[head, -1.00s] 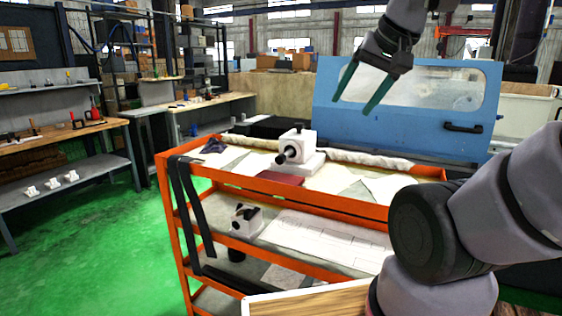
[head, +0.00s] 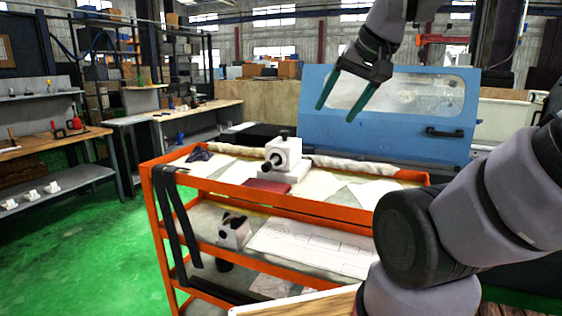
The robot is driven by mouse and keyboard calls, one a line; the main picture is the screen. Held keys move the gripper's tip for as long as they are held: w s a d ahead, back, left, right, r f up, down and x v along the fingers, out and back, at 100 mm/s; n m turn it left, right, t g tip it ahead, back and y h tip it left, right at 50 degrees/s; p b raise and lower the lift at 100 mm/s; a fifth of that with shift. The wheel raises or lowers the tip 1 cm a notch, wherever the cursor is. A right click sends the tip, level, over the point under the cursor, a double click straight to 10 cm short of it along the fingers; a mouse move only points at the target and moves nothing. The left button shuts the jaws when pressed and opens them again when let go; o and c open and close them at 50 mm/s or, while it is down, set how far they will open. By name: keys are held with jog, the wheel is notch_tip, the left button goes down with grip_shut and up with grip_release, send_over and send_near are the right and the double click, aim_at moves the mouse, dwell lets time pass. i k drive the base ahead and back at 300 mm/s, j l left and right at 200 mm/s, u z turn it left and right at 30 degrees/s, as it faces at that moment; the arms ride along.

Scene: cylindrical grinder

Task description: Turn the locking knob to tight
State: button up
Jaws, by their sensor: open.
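A white block-shaped device (head: 283,154) stands on the top shelf of the orange cart. A dark round knob (head: 273,161) sticks out of its front left face, and a small dark part (head: 284,132) sits on its top. Which of these is the locking knob, and how tight it is, I cannot tell. My gripper (head: 335,114) is up in the air, above and to the right of the device, with its two green fingers spread apart and pointing down to the left. It is empty and touches nothing.
The orange cart (head: 345,216) holds cloths, a dark red flat item (head: 267,186) and a second white device (head: 233,231) on its lower shelf. A blue machine cover (head: 392,135) stands behind the cart. Workbenches (head: 50,143) line the left; the green floor (head: 90,260) there is clear.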

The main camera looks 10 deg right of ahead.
aim_at(285, 135)
jog(key=i+j+u, duration=0.25)
jog(key=u, duration=0.2)
jog(key=i+j+u, duration=0.15)
jog(key=i+u, duration=0.3)
jog(key=k, duration=0.05)
